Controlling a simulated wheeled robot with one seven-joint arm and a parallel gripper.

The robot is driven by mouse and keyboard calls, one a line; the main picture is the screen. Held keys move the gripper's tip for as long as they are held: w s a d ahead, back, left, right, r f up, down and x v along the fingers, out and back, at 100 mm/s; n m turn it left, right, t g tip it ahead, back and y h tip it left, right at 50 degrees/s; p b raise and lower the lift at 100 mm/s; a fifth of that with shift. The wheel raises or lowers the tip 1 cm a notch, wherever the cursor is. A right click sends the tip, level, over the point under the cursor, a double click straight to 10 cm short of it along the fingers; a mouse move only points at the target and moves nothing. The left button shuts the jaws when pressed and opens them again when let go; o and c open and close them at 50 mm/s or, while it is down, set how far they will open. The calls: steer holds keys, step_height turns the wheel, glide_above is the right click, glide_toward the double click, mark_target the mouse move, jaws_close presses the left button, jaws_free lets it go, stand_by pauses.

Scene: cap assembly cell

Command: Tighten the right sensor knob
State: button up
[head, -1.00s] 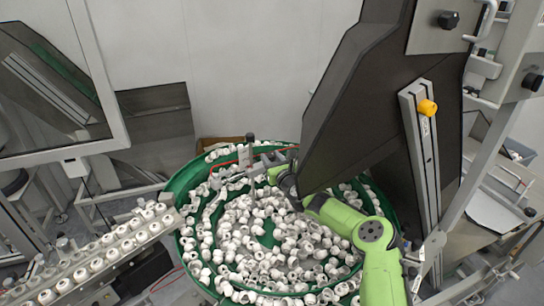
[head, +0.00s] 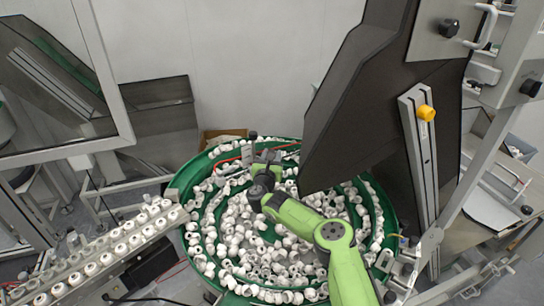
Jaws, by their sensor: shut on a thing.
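My gripper (head: 266,158) is at the back of the green bowl, at the sensor bracket above the white caps. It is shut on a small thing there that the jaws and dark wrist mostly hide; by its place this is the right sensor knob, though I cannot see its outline. A dark-topped upright post (head: 252,137) of the bracket stands just behind and left of the gripper. How far the knob is turned cannot be seen.
The green bowl (head: 180,182) is full of loose white caps (head: 235,230). A dark hopper (head: 355,105) hangs close to the right of my arm. A rail with rows of caps (head: 125,240) runs at lower left. A yellow knob (head: 426,113) sits on the hopper's side post.

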stand_by(0.3)
steer(key=o, duration=1)
steer(key=shift+o, duration=0.2)
steer(key=b+v, duration=0.2)
steer(key=v, duration=1.3)
steer(key=shift+s, duration=0.4)
steer(key=shift+a, duration=0.1)
